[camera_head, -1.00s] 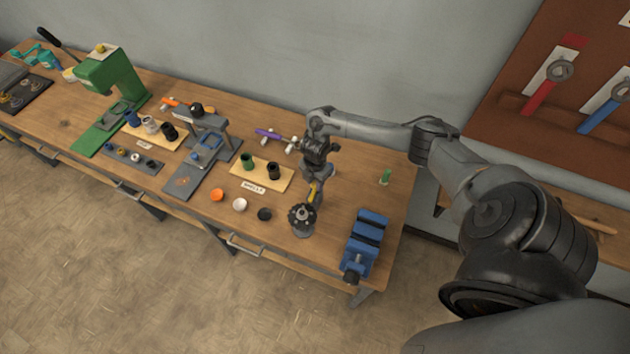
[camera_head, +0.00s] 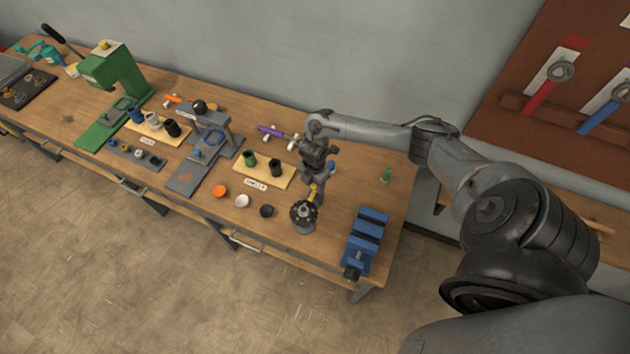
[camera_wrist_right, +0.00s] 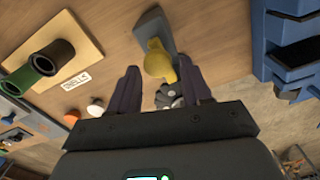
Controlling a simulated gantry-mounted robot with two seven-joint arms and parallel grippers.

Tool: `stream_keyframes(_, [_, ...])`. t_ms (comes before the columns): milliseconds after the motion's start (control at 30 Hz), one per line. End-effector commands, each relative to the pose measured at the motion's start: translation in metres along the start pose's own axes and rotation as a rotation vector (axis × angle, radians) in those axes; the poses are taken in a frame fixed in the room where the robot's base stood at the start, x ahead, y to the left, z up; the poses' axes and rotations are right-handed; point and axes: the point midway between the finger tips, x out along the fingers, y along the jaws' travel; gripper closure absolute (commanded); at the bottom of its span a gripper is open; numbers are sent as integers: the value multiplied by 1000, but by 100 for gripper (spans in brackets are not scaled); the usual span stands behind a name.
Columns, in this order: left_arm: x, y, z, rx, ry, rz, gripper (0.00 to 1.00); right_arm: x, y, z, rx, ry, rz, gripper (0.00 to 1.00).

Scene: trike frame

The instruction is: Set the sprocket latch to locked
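The sprocket (camera_head: 304,215) is a dark toothed disc on a stand near the table's front right; part of it shows in the right wrist view (camera_wrist_right: 168,96). A yellow latch piece (camera_head: 313,192) stands just behind it, and in the right wrist view this yellow piece (camera_wrist_right: 158,62) is on a grey base (camera_wrist_right: 152,26). My right gripper (camera_wrist_right: 160,82) is open, pointing down over the latch. Its two dark fingers are on either side of the yellow piece; I cannot tell whether they touch it. The latch's locked or unlocked setting cannot be read. My left gripper is not in view.
A blue vise (camera_head: 366,240) stands to the right of the sprocket. A wooden block (camera_head: 263,170) with green and black cylinders is to the left. Orange (camera_head: 219,191), white (camera_head: 242,201) and black (camera_head: 266,211) round pieces lie along the front.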

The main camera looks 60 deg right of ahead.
Motion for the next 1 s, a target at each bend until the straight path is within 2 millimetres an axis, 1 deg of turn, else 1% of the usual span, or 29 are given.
stream_keyframes(67, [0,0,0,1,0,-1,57,0,0,1,1,-1,0,42])
stream_keyframes(333, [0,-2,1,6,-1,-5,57,0,0,2,3,-3,0,42])
stream_keyframes(467, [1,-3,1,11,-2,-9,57,-6,0,2,3,-4,1,42])
stream_keyframes(567, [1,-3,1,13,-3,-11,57,-17,1,2,2,-3,3,42])
stream_keyframes(800, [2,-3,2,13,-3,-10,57,-58,1,2,1,-5,4,42])
stream_keyframes(900, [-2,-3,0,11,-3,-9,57,-76,1,2,0,-5,4,42])
stream_keyframes(1000, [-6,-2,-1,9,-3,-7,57,-91,1,2,1,-6,3,42])
